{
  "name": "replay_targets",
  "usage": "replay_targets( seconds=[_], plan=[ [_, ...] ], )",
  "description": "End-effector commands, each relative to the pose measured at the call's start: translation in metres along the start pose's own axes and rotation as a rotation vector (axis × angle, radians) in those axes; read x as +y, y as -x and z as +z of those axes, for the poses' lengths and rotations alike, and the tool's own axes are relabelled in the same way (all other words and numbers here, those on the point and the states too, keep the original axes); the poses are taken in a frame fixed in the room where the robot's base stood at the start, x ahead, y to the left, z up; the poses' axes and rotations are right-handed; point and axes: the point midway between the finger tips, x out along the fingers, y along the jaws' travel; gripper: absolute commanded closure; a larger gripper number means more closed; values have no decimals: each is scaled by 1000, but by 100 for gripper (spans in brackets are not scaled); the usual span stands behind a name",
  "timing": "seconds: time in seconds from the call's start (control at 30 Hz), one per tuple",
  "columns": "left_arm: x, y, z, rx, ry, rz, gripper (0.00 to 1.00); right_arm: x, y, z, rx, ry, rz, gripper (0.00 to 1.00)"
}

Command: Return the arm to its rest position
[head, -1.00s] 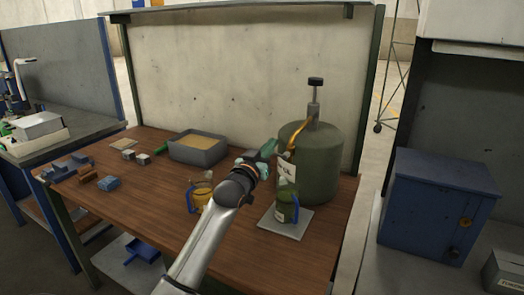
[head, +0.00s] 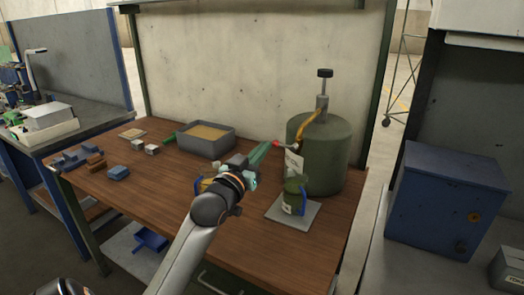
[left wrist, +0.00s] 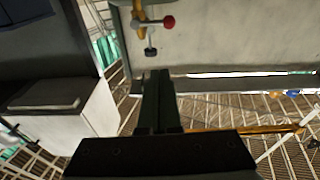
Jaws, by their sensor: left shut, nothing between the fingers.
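My left arm comes in from the bottom in the head view. Its gripper (head: 264,153) has its green fingers together, with nothing between them. The fingertips are above the table, just left of the green tank (head: 322,155) and close in the picture to the red knob (head: 276,143) of its tap. In the left wrist view the dark closed fingers (left wrist: 158,88) point toward the tap, whose red knob (left wrist: 169,22) shows at the top; a gap shows between them. My right gripper is not in view.
A green jug with a blue handle (head: 293,196) stands on a pale plate (head: 277,211) beside the tank. Another jug (head: 198,187) is mostly hidden behind my left wrist. A grey sand tray (head: 221,147) and several small blocks (head: 118,173) are on the wooden table (head: 140,210).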

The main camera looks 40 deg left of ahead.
Motion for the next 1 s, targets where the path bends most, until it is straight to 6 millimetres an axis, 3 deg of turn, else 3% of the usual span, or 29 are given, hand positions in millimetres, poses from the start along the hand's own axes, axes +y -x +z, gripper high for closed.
replay_targets(
  seconds=[0.43, 0.53, 0.67, 0.77, 0.9, 1.0],
  plan=[
    [0, 0, 0, -1, 0, 0, 100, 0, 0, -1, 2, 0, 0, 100],
    [6, 4, 13, -40, -7, 7, 100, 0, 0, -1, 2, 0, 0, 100],
    [28, 25, 65, -205, -46, 33, 100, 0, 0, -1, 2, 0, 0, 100],
    [53, 62, 123, -407, -92, 69, 100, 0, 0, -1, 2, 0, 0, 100],
    [84, 134, 194, -702, -163, 130, 100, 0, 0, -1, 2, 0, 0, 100],
    [100, 187, 228, -879, -204, 172, 100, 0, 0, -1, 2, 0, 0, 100]
  ],
)
